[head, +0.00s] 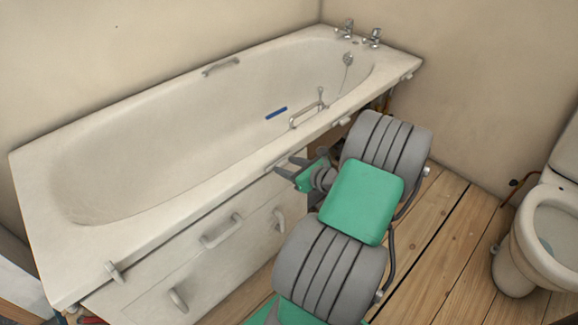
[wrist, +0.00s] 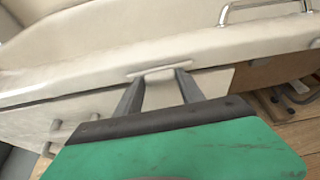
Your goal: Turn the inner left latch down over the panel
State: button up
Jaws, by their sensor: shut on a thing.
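The inner left latch (wrist: 158,73) is a small off-white piece on the front edge of the bath rim. In the wrist view it sits between the two dark fingers of my gripper (wrist: 156,80), which is shut on it. In the head view my gripper (head: 283,168) reaches the rim from the right, and its fingers and the arm partly hide the latch there. The pale panel (head: 150,272) stands under the rim to the left, with its handles facing out. How far the latch is turned is hard to tell.
Another latch (head: 113,270) is at the rim's left end, and others (head: 344,121) (head: 408,76) are to the right. Right of the panel the bath front is open, with pipes (wrist: 285,100) inside. A toilet (head: 540,230) stands at the right. Wooden floor (head: 430,260) lies between.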

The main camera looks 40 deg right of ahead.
jog(key=c, duration=0.6)
jog(key=shift+a, duration=0.1)
jog(key=shift+a+n+h+p, duration=0.2)
jog(key=shift+n+h+p, duration=0.7)
jog(key=shift+n, duration=0.3)
jog(key=shift+a+f+n+h+b, duration=0.15)
jog(key=shift+f+n+h+b, duration=0.2)
jog(key=shift+n+h, duration=0.6)
jog(key=n+t+h+b, duration=0.1)
jog(key=n+b, duration=0.1)
jog(key=b, duration=0.1)
jog(key=n+b, duration=0.3)
jog(key=n+t+h+b, duration=0.1)
jog(key=n+b, duration=0.1)
jog(key=b, duration=0.2)
jog(key=shift+a+f+n+t+h, duration=0.25)
jog(key=shift+f+n+t+h, duration=0.05)
jog(key=shift+f+n+h, duration=0.1)
jog(key=shift+r, duration=0.1)
